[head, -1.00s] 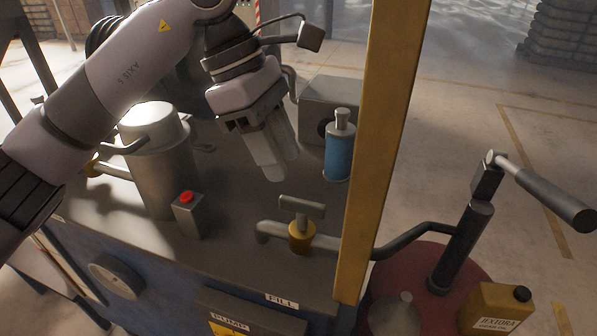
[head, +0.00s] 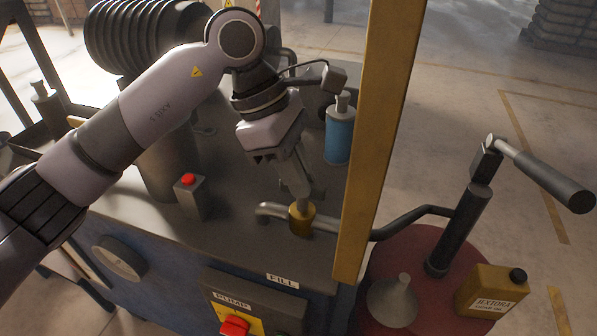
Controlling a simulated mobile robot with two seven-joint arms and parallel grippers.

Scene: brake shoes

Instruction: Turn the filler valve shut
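The filler valve (head: 301,220) has a brass body on a grey pipe, behind the FILL label (head: 282,281) on the machine's top. My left gripper (head: 302,190) points down at it from above, with its fingertips at the valve's handle, right over the brass body. The fingers cover most of the handle, so its angle is hard to read. I cannot tell whether the fingers are closed on it. My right gripper is not in view.
A yellow post (head: 372,140) stands just right of the valve. A blue bottle (head: 339,137) is behind it. A red button box (head: 189,195) is to the left. A hand pump (head: 462,230) on a red drum and an oil can (head: 492,291) are at right.

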